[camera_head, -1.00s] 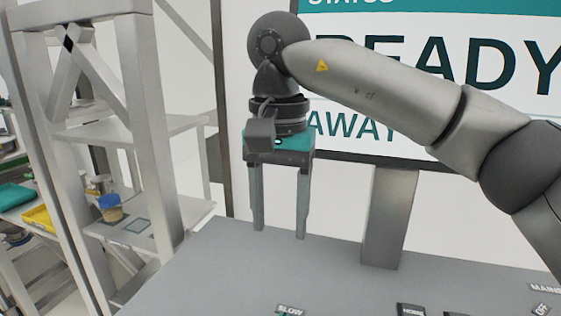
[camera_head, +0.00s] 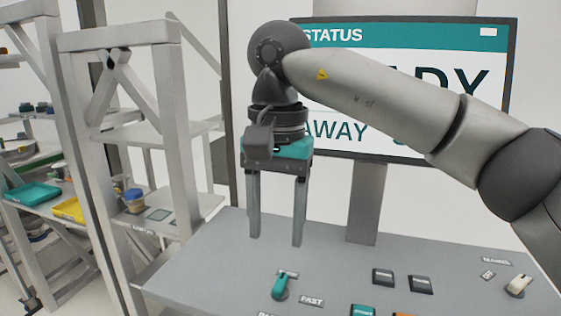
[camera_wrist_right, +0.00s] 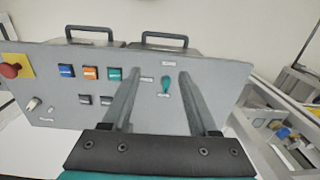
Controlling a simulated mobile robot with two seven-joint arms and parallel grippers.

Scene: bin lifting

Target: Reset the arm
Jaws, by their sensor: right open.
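My right gripper (camera_head: 274,243) hangs fingers-down above the rear of a grey control panel in the head view. Its two long fingers are apart with nothing between them. In the right wrist view the right gripper (camera_wrist_right: 158,76) also shows open, its fingers over the panel face. The control panel (camera_head: 215,265) carries a teal selector lever (camera_head: 280,286), which also shows in the right wrist view (camera_wrist_right: 166,86) between the fingers. It stands apart from the gripper in the head view. My left gripper is not in view.
A status screen (camera_head: 480,60) stands behind the panel, partly hidden by my right arm. Dark, teal and orange buttons and a white switch (camera_head: 518,287) sit on the panel. Left are grey shelves (camera_head: 120,40) with a blue-lidded jar (camera_head: 135,200) and teal and yellow trays. A red knob (camera_wrist_right: 10,70) shows.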

